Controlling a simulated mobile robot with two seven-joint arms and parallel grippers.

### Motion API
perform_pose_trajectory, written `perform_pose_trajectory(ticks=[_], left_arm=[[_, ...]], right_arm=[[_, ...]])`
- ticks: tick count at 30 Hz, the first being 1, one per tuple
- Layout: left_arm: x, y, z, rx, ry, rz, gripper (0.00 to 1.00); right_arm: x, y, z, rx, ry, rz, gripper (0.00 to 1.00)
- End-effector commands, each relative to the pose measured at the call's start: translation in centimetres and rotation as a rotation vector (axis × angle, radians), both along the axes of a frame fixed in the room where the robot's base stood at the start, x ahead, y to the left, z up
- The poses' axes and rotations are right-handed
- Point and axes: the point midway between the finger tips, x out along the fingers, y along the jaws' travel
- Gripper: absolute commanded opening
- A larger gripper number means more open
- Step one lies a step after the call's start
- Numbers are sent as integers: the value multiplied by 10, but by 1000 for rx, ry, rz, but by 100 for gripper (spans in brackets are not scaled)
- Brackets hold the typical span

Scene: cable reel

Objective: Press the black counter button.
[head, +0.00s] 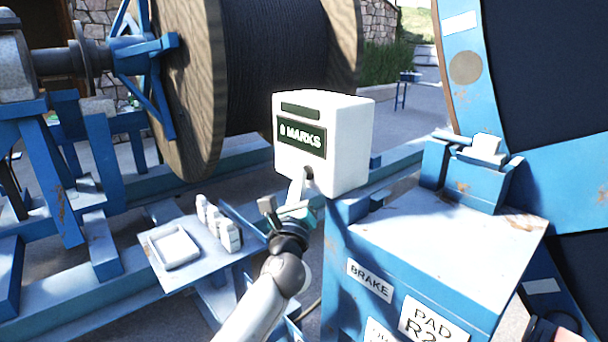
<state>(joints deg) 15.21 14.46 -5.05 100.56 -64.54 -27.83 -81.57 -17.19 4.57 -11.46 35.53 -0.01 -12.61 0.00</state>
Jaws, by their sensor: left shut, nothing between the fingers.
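A white counter box (349,141) stands on the blue machine frame, with a dark display that reads "MARKS" after one digit, 0 or 8. A small black button (308,172) shows low on its front face, partly hidden by my gripper. My left gripper (303,181) is shut and empty. Its fingertips are at the lower front of the box, at or very close to the button. I cannot tell whether they touch it.
A large wooden reel of black cable (285,65) stands behind the box. A blue cabinet (455,235) with a BRAKE label is to the right. A small blue shelf at lower left holds a white tray (173,247) and several small white blocks (219,222).

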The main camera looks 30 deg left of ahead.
Motion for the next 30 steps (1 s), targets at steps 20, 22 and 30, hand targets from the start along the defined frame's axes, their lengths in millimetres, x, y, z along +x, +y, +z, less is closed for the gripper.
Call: perform_pose_trajectory(ticks=[20, 22, 30], left_arm=[[-18, 7, 0, -1, 0, -2, 0], [-19, 7, 0, 0, -1, -1, 0], [-20, 8, 0, 0, 1, 0, 0]], right_arm=[[0, 0, 8, 0, 0, 0, 100], [0, 0, 8, 0, 0, 0, 100], [0, 0, 8, 0, 0, 0, 100]])
